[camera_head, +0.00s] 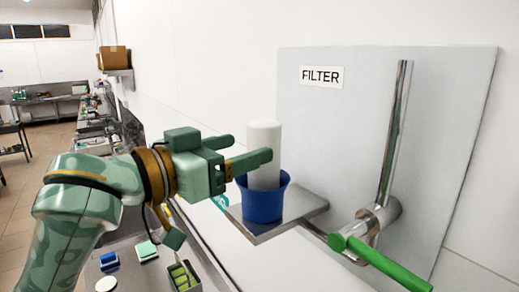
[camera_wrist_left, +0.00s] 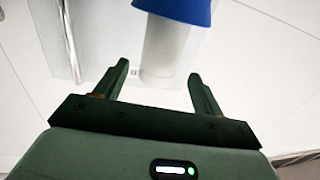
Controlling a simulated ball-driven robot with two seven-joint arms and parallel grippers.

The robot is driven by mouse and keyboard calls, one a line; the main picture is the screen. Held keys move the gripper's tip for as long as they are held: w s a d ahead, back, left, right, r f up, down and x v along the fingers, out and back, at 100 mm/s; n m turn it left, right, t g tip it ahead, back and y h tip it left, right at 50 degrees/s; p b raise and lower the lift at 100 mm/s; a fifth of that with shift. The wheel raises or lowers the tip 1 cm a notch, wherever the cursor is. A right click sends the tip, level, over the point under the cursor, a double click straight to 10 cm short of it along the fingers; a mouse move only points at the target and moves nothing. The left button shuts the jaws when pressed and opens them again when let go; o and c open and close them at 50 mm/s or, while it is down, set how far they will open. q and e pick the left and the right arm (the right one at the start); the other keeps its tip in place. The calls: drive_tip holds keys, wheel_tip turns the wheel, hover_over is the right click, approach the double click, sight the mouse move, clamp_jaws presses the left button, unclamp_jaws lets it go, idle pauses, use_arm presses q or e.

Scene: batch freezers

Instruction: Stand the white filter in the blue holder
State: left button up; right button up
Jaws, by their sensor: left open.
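The white filter (camera_head: 264,140) stands upright in the blue holder (camera_head: 263,203), its lower part hidden inside. In the left wrist view, which is upside down, the filter (camera_wrist_left: 165,45) reaches out of the blue holder (camera_wrist_left: 175,8). My left gripper (camera_head: 250,148) is open at the filter's left side, and one finger crosses in front of the filter in the head view. In the left wrist view the filter's free end lies between the open fingers of my left gripper (camera_wrist_left: 160,72). I cannot tell whether they touch it. My right gripper is not in view.
The holder sits on a small metal shelf (camera_head: 300,205) at a grey wall panel with a FILTER sign (camera_head: 322,76). A chrome pipe (camera_head: 392,140) with a green handle (camera_head: 385,265) stands to the right. A counter with small items (camera_head: 108,260) lies below left.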

use_arm(q)
drive_tip(key=v, duration=0.6)
drive_tip(key=shift+s+b, duration=0.2)
drive_tip(key=shift+b, duration=0.2)
drive_tip(key=shift+a, duration=0.15)
